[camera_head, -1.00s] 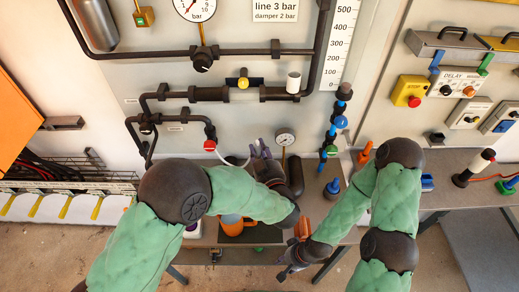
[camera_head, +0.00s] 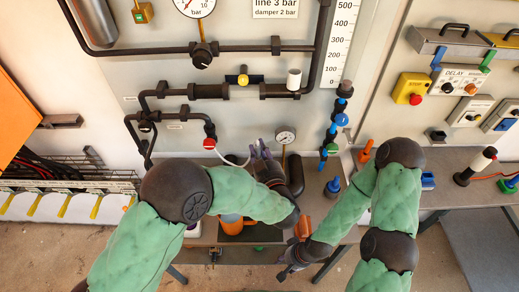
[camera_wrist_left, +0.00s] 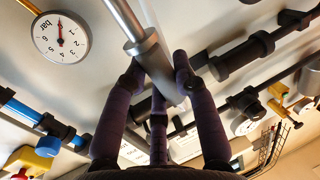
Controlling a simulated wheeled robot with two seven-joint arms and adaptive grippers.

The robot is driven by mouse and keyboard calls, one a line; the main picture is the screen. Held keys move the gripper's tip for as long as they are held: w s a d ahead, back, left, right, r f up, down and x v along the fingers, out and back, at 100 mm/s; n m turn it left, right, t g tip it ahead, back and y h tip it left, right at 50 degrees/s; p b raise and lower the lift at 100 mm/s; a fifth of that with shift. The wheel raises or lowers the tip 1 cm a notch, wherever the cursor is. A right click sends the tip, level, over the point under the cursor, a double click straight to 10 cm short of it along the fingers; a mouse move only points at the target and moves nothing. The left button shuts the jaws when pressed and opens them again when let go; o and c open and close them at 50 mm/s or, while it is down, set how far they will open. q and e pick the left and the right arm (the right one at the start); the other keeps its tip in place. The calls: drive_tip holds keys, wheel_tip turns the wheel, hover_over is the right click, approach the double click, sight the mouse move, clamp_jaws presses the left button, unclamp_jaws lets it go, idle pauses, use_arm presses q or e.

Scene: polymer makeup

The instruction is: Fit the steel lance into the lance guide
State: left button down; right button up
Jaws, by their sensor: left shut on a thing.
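In the left wrist view the fingers of my left gripper (camera_wrist_left: 160,85) are shut around a thick grey cylinder, the grip of the steel lance (camera_wrist_left: 150,55). Its thinner bright rod runs up and left out of the picture. In the head view my left gripper (camera_head: 262,152) is in front of the lower panel, left of the small gauge; the lance cannot be made out there. A thin white hose (camera_head: 232,162) runs from a red-collared fitting towards this gripper. I cannot make out the lance guide for certain. My right gripper (camera_head: 290,262) hangs low at the bench front, its fingers unclear.
A small gauge (camera_head: 285,136) is close right of my left gripper. A column of blue and green valves (camera_head: 335,125) stands further right. Black pipes (camera_head: 215,93) cross the panel above. A blue-topped item (camera_head: 332,187) and an orange item (camera_head: 365,152) stand on the bench.

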use_arm(q)
drive_tip(key=shift+f+b, duration=1.7)
drive_tip(key=shift+f, duration=0.65)
drive_tip(key=shift+s+f+b, duration=0.25)
drive_tip(key=shift+f+b, duration=0.2)
drive_tip(key=shift+f, duration=0.05)
